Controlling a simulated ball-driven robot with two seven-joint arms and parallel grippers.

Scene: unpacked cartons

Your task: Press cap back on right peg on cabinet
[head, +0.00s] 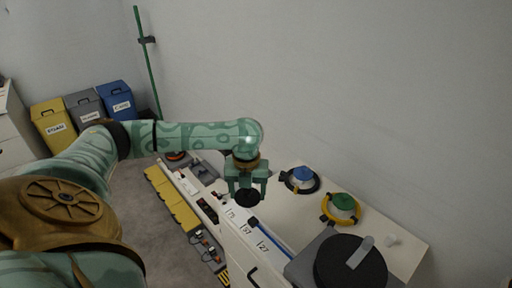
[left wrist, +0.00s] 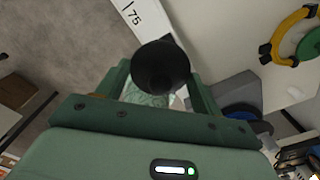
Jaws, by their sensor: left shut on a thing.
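My left gripper (head: 247,194) points down over the front left part of the white cabinet (head: 408,238). It is shut on a round black cap (head: 248,198), which also shows between the fingers in the left wrist view (left wrist: 160,68). I cannot tell whether the cap touches anything below. A small white knob-like piece (head: 391,240) sits on the cabinet's right part; I cannot tell if it is a peg. No other peg is clear. My right gripper is not in view.
A blue-topped piece with a black ring (head: 300,179) and a green-topped one with a yellow ring (head: 341,207) stand on the cabinet. A black disc with a grey handle (head: 348,264) is at the front right. Yellow, grey and blue bins (head: 120,101) stand at the back left.

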